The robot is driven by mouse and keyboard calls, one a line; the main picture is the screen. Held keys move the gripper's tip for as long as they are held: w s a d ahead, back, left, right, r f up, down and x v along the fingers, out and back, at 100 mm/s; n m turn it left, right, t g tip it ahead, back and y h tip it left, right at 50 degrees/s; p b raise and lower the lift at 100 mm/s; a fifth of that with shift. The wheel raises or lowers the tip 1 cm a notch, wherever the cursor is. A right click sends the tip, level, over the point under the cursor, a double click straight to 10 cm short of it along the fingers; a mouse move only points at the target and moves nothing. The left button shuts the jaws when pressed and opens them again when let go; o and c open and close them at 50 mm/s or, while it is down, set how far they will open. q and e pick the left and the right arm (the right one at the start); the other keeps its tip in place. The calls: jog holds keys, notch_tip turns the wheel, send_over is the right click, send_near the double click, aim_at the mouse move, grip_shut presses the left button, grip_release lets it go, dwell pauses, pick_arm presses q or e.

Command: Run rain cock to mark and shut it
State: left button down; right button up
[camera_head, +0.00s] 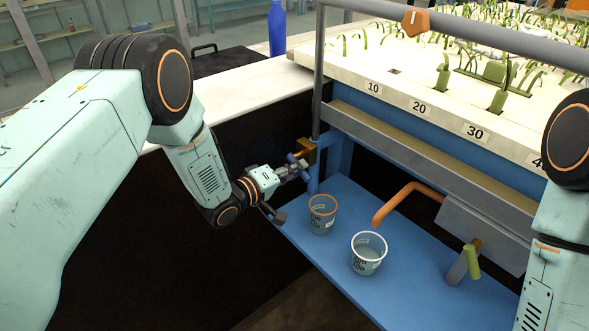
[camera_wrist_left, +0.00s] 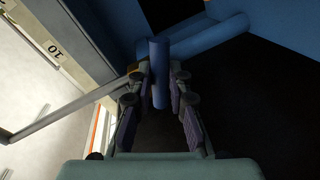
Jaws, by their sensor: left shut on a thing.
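A brass cock (camera_head: 306,150) sits low on the grey upright pipe at the near left corner of the flume. My left gripper (camera_head: 298,172) is beside it, shut on a blue bar (camera_wrist_left: 159,72), which stands between the fingers in the left wrist view. How the bar joins the cock is hidden. Below and to the right, a clear cup with an orange rim (camera_head: 322,213) and a clear cup with a white rim (camera_head: 367,253) stand upright on the blue shelf (camera_head: 350,195). Marks on the cups are too small to read. My right gripper is out of view.
An orange spout (camera_head: 405,198) bends down above the shelf, right of the cups. A green-handled cock (camera_head: 472,262) stands further right. The white flume bed with numbered labels (camera_head: 420,107) carries green plants. A blue bottle (camera_head: 277,28) stands at the back left.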

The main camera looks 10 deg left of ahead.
pick_arm(q)
jog(key=shift+d+f, duration=0.1)
jog(key=c, duration=1.3)
grip_release()
jog(key=shift+o, duration=0.2)
jog(key=v, duration=1.2)
